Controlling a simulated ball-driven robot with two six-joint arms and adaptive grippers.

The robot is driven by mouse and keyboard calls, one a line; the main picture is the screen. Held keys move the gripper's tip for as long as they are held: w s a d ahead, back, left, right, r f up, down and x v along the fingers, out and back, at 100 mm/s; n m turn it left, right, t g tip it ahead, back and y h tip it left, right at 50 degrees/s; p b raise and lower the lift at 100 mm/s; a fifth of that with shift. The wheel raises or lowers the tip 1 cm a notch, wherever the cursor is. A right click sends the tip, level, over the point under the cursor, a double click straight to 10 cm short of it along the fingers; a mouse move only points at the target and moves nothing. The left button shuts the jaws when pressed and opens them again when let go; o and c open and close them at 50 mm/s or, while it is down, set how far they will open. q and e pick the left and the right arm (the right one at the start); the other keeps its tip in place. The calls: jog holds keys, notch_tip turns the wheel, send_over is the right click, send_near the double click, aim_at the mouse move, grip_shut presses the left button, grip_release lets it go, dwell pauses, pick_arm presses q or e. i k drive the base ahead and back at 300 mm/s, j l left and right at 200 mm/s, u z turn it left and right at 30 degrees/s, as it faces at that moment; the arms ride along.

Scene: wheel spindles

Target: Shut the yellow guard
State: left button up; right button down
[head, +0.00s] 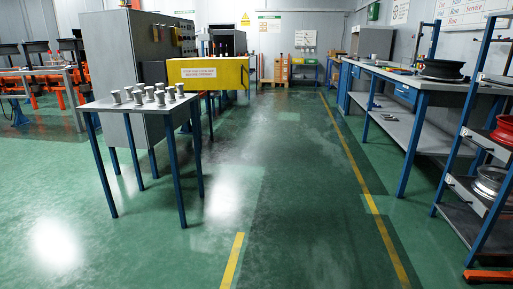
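The yellow guard (190,76) is a flat panel with a white label, to the left of the picture's middle. It juts out to the right beside the grey machine cabinet (117,60), above and behind the small table. A dark handle shows at its right end. A dark machine housing (228,40) stands behind it. I cannot tell how the guard is hinged. Neither of my grippers is in view.
A blue-legged table (108,105) holding several metal spindles (152,93) stands in front of the guard. Green floor (290,200) is clear through the middle. At right are a long workbench (420,78) and a wheel rack (465,205).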

aim_at(203, 73)
jog(key=i, duration=2.5)
